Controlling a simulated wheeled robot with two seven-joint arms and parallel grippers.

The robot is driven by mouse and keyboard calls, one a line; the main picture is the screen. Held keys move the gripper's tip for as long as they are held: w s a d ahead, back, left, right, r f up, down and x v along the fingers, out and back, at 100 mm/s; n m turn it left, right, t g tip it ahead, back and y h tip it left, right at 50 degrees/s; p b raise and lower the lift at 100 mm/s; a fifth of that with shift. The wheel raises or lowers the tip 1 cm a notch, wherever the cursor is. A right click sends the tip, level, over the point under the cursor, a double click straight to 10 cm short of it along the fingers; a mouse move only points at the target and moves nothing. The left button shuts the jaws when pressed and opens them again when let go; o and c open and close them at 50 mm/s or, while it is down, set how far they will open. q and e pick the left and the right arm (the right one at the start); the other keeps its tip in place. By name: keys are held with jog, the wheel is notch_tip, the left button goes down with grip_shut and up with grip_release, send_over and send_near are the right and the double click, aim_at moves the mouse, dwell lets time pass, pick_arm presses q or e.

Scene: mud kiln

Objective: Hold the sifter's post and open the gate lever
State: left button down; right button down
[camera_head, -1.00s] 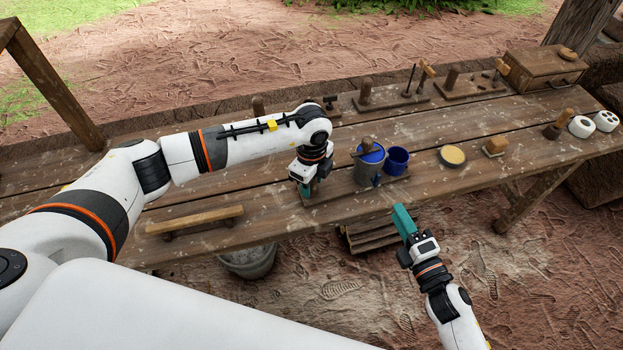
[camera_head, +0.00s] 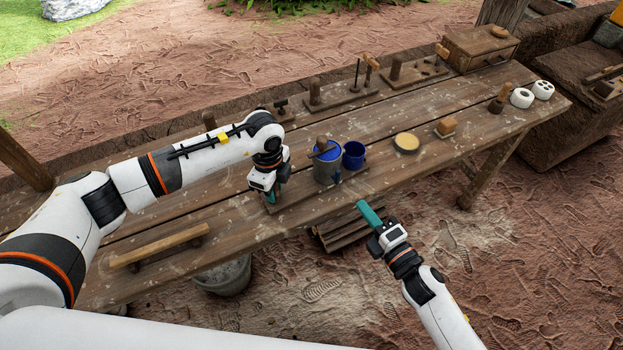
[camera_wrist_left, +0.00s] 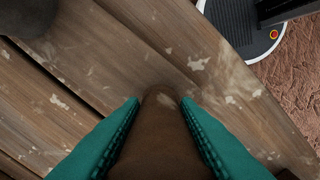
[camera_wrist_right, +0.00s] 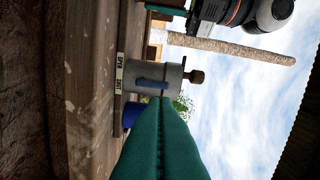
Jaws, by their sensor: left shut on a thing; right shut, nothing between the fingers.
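The sifter (camera_head: 327,168) is a grey drum with a blue top and a brown knob, standing on a wooden base on the bench. Its blue gate lever (camera_wrist_right: 152,84) shows on the drum in the right wrist view, beside a plate (camera_wrist_right: 119,75) lettered OPEN and SHUT. My left gripper (camera_head: 271,196) is left of the drum, shut on the brown post (camera_wrist_left: 160,140), which stands between its fingers in the left wrist view. My right gripper (camera_head: 364,207) is shut and empty, in front of the bench edge, apart from the lever. It also shows in the right wrist view (camera_wrist_right: 160,108).
A blue cup (camera_head: 353,155) stands right of the drum. A round yellow-topped dish (camera_head: 406,142) and a small wooden block (camera_head: 446,127) are farther right. Wooden stands line the bench's back. A wooden bar (camera_head: 160,247) and a grey bucket (camera_head: 223,276) are at the left.

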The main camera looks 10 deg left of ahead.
jog(key=n+t+h, duration=0.1)
jog(key=n, duration=0.9)
jog(key=w+d+n+h, duration=0.1)
jog(key=n+h, duration=0.1)
jog(key=n, duration=0.8)
jog(key=n+t+h, duration=0.1)
jog(key=n+h, duration=0.1)
jog(key=n, duration=0.8)
jog(key=shift+w+d+n+t, duration=0.15)
jog(key=shift+d+n+t, duration=0.1)
jog(key=shift+n+t, duration=0.05)
